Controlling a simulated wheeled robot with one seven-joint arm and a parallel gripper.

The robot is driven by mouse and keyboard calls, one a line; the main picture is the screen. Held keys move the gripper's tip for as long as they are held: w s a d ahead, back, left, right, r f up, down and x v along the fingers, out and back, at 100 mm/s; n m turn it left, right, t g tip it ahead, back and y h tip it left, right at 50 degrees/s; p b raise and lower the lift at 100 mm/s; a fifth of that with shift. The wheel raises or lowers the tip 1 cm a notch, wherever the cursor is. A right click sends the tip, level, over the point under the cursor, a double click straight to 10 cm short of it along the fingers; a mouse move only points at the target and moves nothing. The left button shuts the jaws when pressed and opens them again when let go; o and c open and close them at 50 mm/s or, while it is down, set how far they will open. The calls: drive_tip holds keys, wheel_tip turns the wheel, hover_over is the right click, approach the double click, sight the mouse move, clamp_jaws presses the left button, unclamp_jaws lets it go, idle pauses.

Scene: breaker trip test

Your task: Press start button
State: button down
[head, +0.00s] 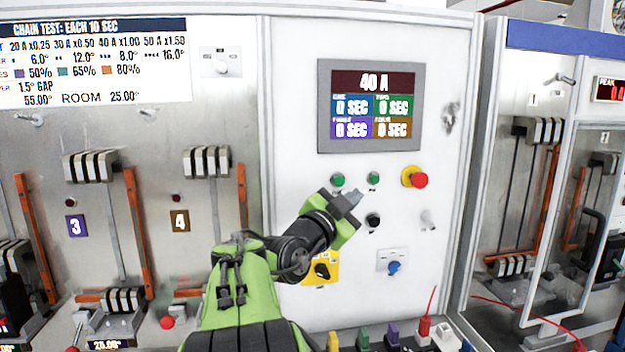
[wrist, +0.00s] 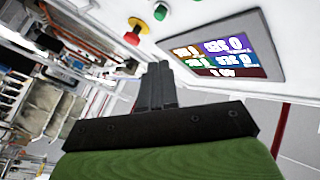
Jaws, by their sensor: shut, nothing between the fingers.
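Two green buttons sit side by side under the screen on the white panel in the head view: a left one (head: 338,180) and a right one (head: 374,178). I cannot read any label saying which is start. My gripper (head: 353,196) is shut and empty, just below and between them in the picture. I cannot tell its distance from the panel. In the wrist view, my shut fingers (wrist: 158,68) point toward the panel. A green button (wrist: 160,12) shows there at the top edge, beyond the fingertips.
A red stop button (head: 418,180) on yellow is right of the green ones. Below are a black knob (head: 373,220) and a blue knob (head: 393,267). The screen (head: 372,106) above reads 40 A and 0 SEC in each box. Breaker bays stand either side.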

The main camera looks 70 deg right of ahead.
sight(338, 185)
drive_tip(key=shift+w+d+p, duration=0.7)
drive_tip(key=shift+d+p, duration=0.25)
drive_tip(key=shift+d, duration=0.25)
drive_tip(key=shift+w+d+p, duration=0.75)
drive_tip(key=shift+d+p, duration=0.15)
drive_tip(key=shift+d, duration=0.35)
drive_tip(key=shift+w+d+p, duration=0.7)
drive_tip(key=shift+d+p, duration=0.25)
drive_tip(key=shift+d, duration=0.25)
drive_tip(key=shift+w+d, duration=0.2)
drive_tip(key=shift+d, duration=0.2)
drive_tip(key=shift+w+d, duration=0.25)
drive_tip(key=shift+d, duration=0.15)
drive_tip(key=shift+s+a+b, duration=0.45)
drive_tip(key=shift+a+b, duration=0.35)
drive_tip(key=shift+b, duration=0.35)
